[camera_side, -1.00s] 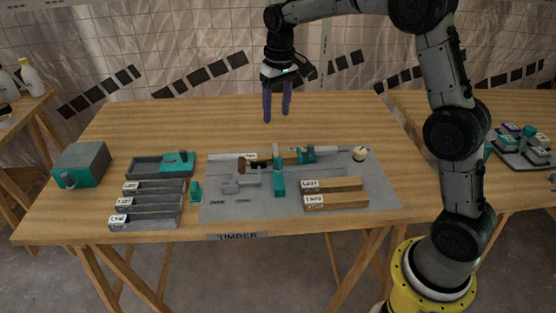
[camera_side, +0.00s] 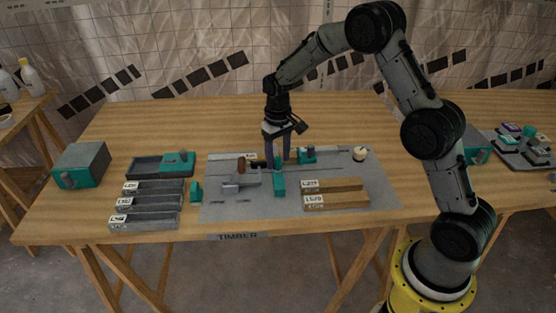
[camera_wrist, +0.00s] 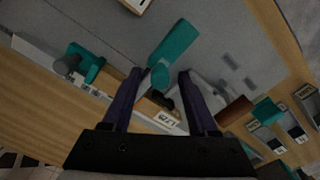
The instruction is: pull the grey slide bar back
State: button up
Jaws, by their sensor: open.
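A grey bar-like piece (camera_side: 238,184) lies on the grey panel (camera_side: 225,208), left of a long teal block (camera_side: 279,184). I take it for the slide bar but cannot be sure. In the wrist view a grey piece (camera_wrist: 208,92) shows partly behind the right finger. My gripper (camera_side: 278,160) is open and points down, low over the panel at the far end of the teal block. In the wrist view the teal block's end (camera_wrist: 160,76) shows between the fingertips of my gripper (camera_wrist: 160,73). I cannot tell whether they touch it.
A brown handle (camera_side: 241,165) stands left of my gripper, and a teal clamp-like block (camera_side: 307,155) stands right. Two labelled wooden strips (camera_side: 345,202) lie at the panel's front right. Grey labelled trays (camera_side: 150,203) and a grey-teal box (camera_side: 82,165) stand left. The back of the table is clear.

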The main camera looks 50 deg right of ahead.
jog(key=shift+f, duration=0.65)
grip_shut()
dwell(1.0)
